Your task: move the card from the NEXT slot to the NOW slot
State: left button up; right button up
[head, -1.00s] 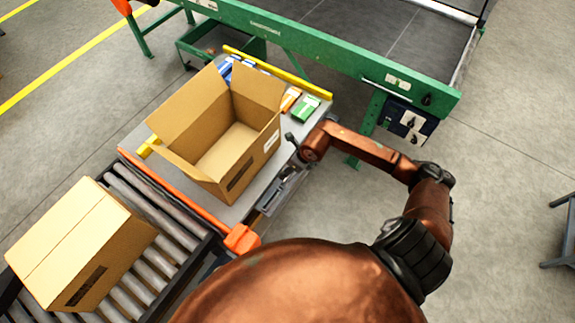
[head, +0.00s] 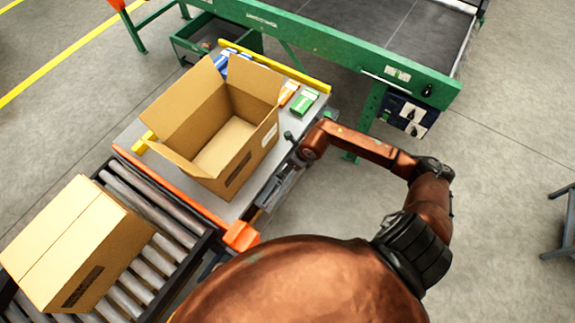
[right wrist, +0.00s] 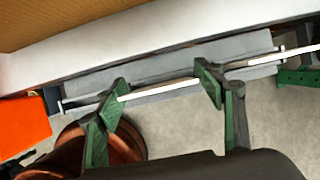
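A grey holder (right wrist: 160,85) runs along the side of the work table in the right wrist view; it also shows in the head view (head: 283,186). A thin white strip (right wrist: 160,90), seen edge-on and likely a card, lies along it. The slot labels cannot be read, so I cannot tell NEXT from NOW. My right gripper (right wrist: 158,97) is open, its green-padded fingers wide apart near the strip. I cannot tell whether they touch it. In the head view my right arm reaches to the table's right edge. My left gripper is not in view.
An open carton (head: 225,130) stands on the table (head: 240,205), with small green (head: 304,102) and orange (head: 288,92) boxes behind it. A closed carton (head: 70,245) sits on the roller conveyor (head: 165,235). The green machine (head: 330,45) stands behind.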

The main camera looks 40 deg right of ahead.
jog(key=shift+o, duration=1.1)
jog(key=v, duration=1.2)
jog(key=shift+d, duration=0.1)
jog(key=shift+s+f, duration=0.1)
jog(key=shift+s, duration=0.05)
